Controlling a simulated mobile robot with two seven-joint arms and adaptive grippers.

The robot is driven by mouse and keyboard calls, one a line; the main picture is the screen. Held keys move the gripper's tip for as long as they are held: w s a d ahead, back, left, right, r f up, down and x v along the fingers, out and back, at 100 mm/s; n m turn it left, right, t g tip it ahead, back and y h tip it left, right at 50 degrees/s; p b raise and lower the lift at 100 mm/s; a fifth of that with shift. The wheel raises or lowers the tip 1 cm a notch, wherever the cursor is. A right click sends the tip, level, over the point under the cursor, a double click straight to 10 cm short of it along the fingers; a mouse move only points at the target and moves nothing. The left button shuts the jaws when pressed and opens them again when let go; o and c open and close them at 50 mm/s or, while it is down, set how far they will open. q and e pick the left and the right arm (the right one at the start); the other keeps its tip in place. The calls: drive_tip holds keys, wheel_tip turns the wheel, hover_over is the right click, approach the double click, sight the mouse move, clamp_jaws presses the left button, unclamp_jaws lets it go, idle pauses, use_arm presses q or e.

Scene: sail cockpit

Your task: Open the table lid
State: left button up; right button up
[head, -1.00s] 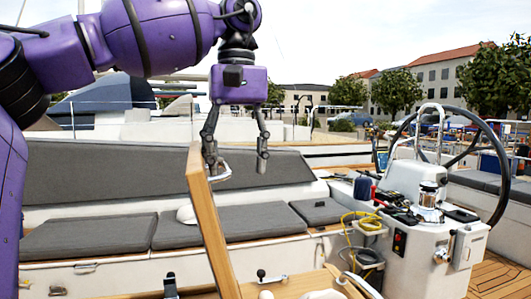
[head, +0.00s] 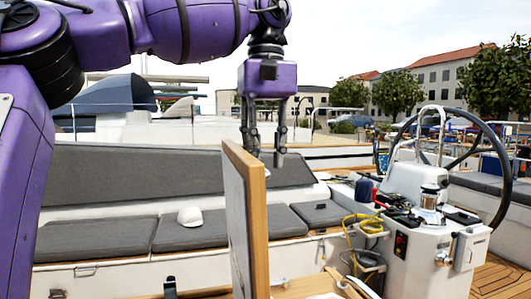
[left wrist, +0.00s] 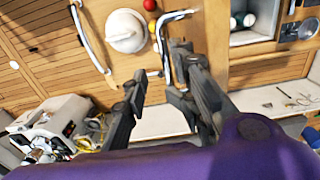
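The table lid (head: 248,215) stands raised and nearly upright in the head view, with a pale face and a wooden edge. My left gripper (head: 264,158) points down just behind and right of the lid's top; the lid's edge partly hides one finger. In the left wrist view my left gripper (left wrist: 160,65) has its fingers apart. A bent metal bar (left wrist: 163,45) lies at the fingertips; I cannot tell whether they touch it. Nothing shows clamped between the fingers. My right gripper is not in view.
A white rounded object (head: 190,217) lies on the grey bench cushions (head: 100,236). The steering wheel (head: 500,180) and white console (head: 420,240) with tools and a yellow cable (head: 358,235) stand to the right. A white pot (left wrist: 126,30) shows in the wrist view.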

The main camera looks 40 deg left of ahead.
use_arm(q)
wheel_tip(320, 180, up, 8)
drive_tip(key=shift+f, duration=0.2)
idle(0.7)
idle(0.5)
